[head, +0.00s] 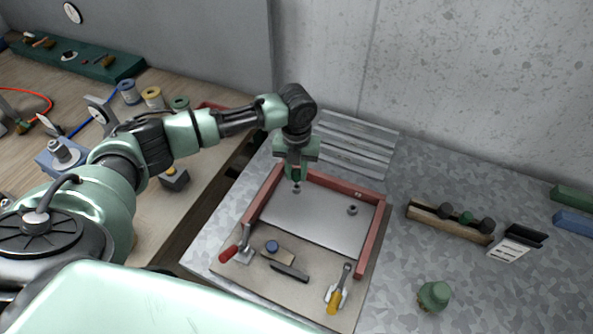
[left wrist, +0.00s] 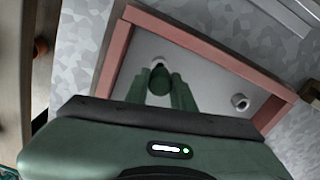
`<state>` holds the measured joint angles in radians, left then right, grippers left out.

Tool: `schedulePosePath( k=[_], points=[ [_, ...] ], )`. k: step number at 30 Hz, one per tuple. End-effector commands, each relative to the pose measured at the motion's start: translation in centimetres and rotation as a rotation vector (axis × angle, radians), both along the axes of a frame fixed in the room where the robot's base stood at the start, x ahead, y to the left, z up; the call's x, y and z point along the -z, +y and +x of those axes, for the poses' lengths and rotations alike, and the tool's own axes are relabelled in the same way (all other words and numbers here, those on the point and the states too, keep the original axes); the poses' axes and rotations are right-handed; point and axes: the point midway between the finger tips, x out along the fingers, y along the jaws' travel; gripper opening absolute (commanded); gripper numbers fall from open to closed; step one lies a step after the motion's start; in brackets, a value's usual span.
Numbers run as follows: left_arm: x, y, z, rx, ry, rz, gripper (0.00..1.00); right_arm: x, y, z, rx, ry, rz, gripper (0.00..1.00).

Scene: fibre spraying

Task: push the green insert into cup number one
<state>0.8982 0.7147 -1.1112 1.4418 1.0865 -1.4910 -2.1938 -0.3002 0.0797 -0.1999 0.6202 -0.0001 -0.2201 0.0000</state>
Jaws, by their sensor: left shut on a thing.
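My left gripper (head: 296,166) points straight down over the upper left part of a grey plate inside a red frame. It is shut on the dark green insert (head: 296,175), which shows between the fingers in the left wrist view (left wrist: 161,80). A small grey cup (head: 297,189) is right below the insert, and its rim shows just beyond it in the left wrist view (left wrist: 158,62). I cannot tell whether the insert touches the cup. A second grey cup (head: 352,209) stands empty-looking at the plate's right; no number is readable on either. My right gripper is not in view.
Red rails (head: 371,240) border the plate. A red-handled clamp (head: 236,249), a black bar (head: 288,271) and a yellow-handled clamp (head: 338,292) lie in front. A wooden holder (head: 432,222) with knobs and a green knob (head: 435,295) are at right. Bare table lies between.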

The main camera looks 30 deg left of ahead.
Motion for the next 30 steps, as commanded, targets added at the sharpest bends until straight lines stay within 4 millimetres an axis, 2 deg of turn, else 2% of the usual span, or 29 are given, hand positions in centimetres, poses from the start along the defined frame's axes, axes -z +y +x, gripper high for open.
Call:
schedulePosePath(
  k=[30],
  points=[
    [2.4,0.0,0.0,0.0,0.0,0.0,0.0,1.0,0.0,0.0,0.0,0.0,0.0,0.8]
  ],
)
